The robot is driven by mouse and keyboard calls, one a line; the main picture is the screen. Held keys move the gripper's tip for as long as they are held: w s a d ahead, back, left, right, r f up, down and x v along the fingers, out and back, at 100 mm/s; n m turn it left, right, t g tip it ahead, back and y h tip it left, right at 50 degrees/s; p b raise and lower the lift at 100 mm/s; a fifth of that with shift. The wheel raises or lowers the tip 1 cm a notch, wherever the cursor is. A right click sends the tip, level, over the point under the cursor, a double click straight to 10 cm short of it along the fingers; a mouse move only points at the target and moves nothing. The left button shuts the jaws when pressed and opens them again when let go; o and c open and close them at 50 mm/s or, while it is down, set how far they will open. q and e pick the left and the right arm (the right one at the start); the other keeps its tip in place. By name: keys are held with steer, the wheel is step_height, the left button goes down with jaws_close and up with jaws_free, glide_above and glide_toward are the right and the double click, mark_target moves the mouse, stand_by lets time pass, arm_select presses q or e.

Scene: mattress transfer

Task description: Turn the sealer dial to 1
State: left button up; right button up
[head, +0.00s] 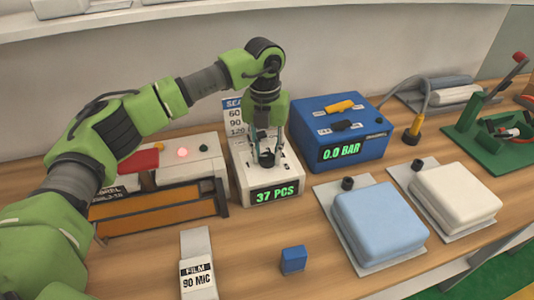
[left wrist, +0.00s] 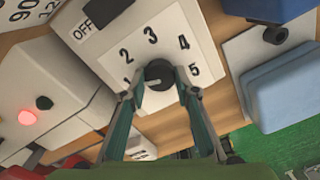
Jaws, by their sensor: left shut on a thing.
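The black sealer dial (left wrist: 158,73) sits on a white panel (left wrist: 195,25) marked OFF and 1 to 5 in the left wrist view. A short pale mark shows on the dial's left side, toward the 1; its exact setting is hard to read. In the head view the dial (head: 267,158) is on top of the white box (head: 283,176) reading 37 PCS. My left gripper (head: 266,148) points down at it; in the left wrist view its two fingers (left wrist: 158,85) are shut on the dial from both sides. My right gripper is in neither view.
Left is a white sealer unit (head: 195,158) with a red light and orange bar (head: 150,212). Right is a blue box (head: 340,115) reading 0.0 BAR. A film tag (head: 197,262), blue block (head: 293,259), blue pack (head: 380,222) and white pack (head: 456,197) lie in front.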

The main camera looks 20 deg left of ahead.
mark_target(266, 156)
arm_select(q)
steer(key=shift+r+n, duration=0.1)
steer(key=shift+n, duration=0.7)
steer(key=shift+w, duration=0.1)
steer(key=o, duration=1.1)
step_height(266, 156, up, 12)
steer(key=shift+a, duration=0.15)
